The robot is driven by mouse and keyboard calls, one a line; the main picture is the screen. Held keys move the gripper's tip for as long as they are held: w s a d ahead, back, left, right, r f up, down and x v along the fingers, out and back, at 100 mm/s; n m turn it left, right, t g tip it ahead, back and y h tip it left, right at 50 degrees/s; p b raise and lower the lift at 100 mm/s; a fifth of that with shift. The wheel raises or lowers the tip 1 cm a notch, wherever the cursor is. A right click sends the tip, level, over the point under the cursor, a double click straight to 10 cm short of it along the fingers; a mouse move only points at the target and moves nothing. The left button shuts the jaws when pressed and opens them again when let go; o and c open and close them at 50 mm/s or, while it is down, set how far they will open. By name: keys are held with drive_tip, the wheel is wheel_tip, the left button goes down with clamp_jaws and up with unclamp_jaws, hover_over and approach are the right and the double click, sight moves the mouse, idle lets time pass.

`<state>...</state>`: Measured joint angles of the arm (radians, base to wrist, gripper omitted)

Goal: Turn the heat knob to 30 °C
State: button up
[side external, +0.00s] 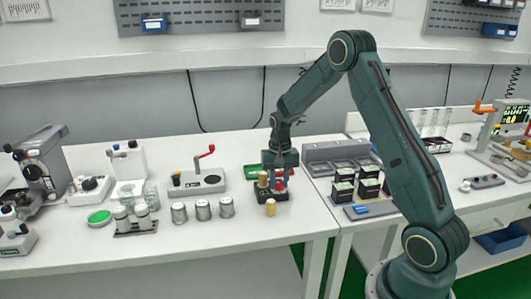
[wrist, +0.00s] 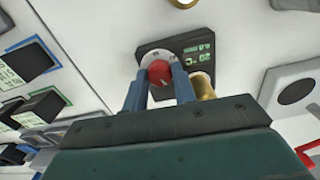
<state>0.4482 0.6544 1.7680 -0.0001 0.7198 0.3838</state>
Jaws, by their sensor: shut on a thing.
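The heat knob (wrist: 160,72) is red and sits on a pale round dial (wrist: 151,57) on a small dark block (wrist: 186,42) with green markings, in the wrist view.
A brass cylinder (wrist: 202,86) stands close beside the knob. Another brass piece (side external: 270,208) stands in front of the block. Metal cups (side external: 203,210) and a grey device with a red lever (side external: 200,182) are to the left. A grey tray (side external: 330,152) is to the right.

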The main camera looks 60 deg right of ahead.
sight(279, 183)
drive_tip(key=n, duration=0.7)
drive_tip(key=shift+r, duration=0.1)
idle(0.5)
drive_tip(key=o, duration=0.7)
wheel_tip(279, 183, up, 14)
drive_tip(key=shift+f, duration=0.1)
idle(0.4)
